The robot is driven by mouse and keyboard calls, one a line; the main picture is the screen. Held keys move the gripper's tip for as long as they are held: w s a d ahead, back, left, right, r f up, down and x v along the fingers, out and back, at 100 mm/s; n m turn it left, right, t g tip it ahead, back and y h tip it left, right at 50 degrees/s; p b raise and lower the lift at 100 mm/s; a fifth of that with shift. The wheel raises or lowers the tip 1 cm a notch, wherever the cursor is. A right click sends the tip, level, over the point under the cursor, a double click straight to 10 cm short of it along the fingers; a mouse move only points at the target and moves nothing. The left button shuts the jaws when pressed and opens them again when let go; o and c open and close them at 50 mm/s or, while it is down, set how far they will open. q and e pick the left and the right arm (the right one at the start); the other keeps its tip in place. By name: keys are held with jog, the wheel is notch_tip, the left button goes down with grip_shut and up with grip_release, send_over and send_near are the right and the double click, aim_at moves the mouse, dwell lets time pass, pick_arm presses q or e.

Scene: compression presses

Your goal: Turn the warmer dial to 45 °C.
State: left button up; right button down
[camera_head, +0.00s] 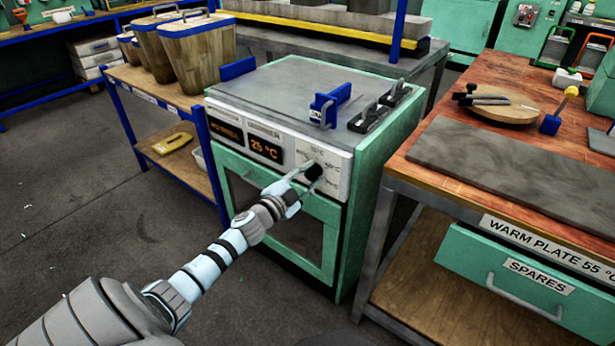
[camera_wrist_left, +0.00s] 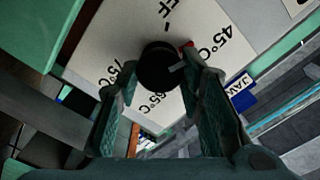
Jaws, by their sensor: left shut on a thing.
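The warmer (camera_head: 270,120) is a green cabinet with a pale front panel and a grey top. Its black dial (camera_head: 314,172) sits at the panel's right side, with temperature marks around it. In the left wrist view the dial (camera_wrist_left: 155,62) shows between my fingers, with OFF, 45 °C, 65 °C and 75 °C marks readable. A pale line on the knob lies toward the right finger; its exact setting is hard to tell. The orange display (camera_head: 266,149) seems to read 25 °C. My left gripper (camera_head: 308,173) is shut on the dial. My right gripper is out of view.
Blue and black clamps (camera_head: 328,105) stand on the warmer's top. A wooden bench (camera_head: 490,80) with a grey plate is close on the right. A blue-framed shelf (camera_head: 170,95) with wooden buckets stands on the left. The floor in front is open.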

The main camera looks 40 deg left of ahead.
pick_arm(q)
jog(key=shift+m, duration=1.1)
jog(key=o, duration=1.1)
jog(key=shift+o, duration=0.2)
